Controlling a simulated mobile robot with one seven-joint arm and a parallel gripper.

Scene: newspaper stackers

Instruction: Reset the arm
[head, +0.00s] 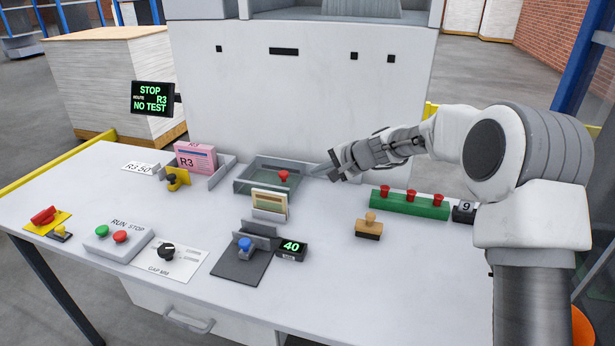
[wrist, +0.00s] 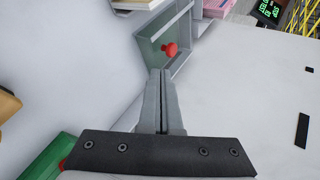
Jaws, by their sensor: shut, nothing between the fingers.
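My gripper (head: 335,172) is above the back of the white table (head: 330,275), just right of a grey-green tray (head: 243,187). A red knob (head: 284,175) stands in that tray. In the wrist view my gripper (wrist: 160,75) has its two fingers together with nothing between them. They point toward the tray (wrist: 150,50) and the red knob (wrist: 170,49), and I cannot tell how far apart they are in depth. My arm reaches in from the right in the head view.
A green rack (head: 408,206) with red knobs and a wooden stamp (head: 369,226) are below my arm. A pink R3 stack (head: 196,158) stands left. A run/stop box (head: 115,242), a dial, a blue knob (head: 245,244) and a display reading 40 (head: 291,248) stand in front. A white machine wall (head: 300,110) rises behind.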

